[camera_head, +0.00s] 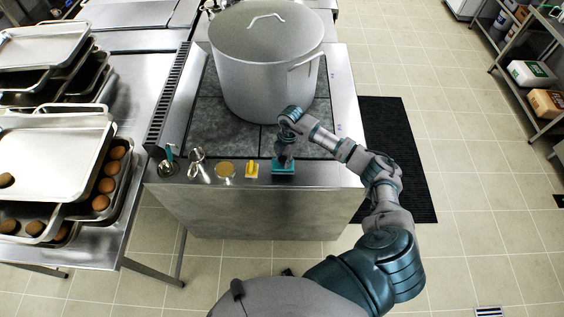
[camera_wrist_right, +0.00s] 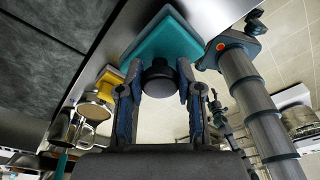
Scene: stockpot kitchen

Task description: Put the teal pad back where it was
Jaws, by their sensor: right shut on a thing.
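The teal pad (camera_head: 290,171) is at the right end of the row of small things on the steel front ledge of the stove. My right gripper (camera_head: 284,157) is directly over it. In the right wrist view the fingers (camera_wrist_right: 157,82) are shut around the dark round knob of the teal pad (camera_wrist_right: 165,38). The pad lies flat against or very close to the ledge; I cannot tell whether it touches. My left gripper is not in view.
Left of the pad on the ledge (camera_head: 320,172) are a yellow block (camera_head: 251,169), a round golden-topped item (camera_head: 225,169) and metal cups (camera_head: 198,165). A large lidded stockpot (camera_head: 262,75) stands behind on the stove. Trays of brown rounds (camera_head: 50,160) are at left.

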